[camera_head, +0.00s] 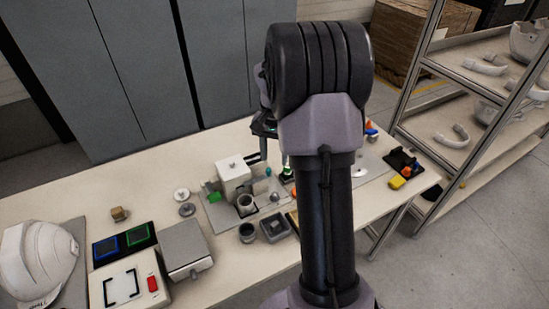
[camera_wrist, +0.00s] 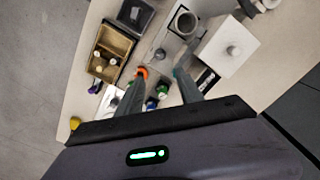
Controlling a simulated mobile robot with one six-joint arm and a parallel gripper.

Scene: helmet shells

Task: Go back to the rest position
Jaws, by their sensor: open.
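My gripper (camera_wrist: 160,76) is open in the wrist view, its two fingers apart above the table, with nothing held between them. Small coloured parts, orange, blue and green, show below and between the fingers. In the head view my own arm stands in the middle and hides most of the gripper and the table behind it. A white helmet shell (camera_head: 38,262) lies at the table's left end.
The table (camera_head: 150,195) carries a white block-shaped fixture (camera_head: 233,172), also in the wrist view (camera_wrist: 228,46), a grey cup (camera_head: 246,204) and a wooden box (camera_wrist: 112,48). A shelf rack (camera_head: 455,110) with pale curved parts stands right. Grey cabinets (camera_head: 130,70) stand behind.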

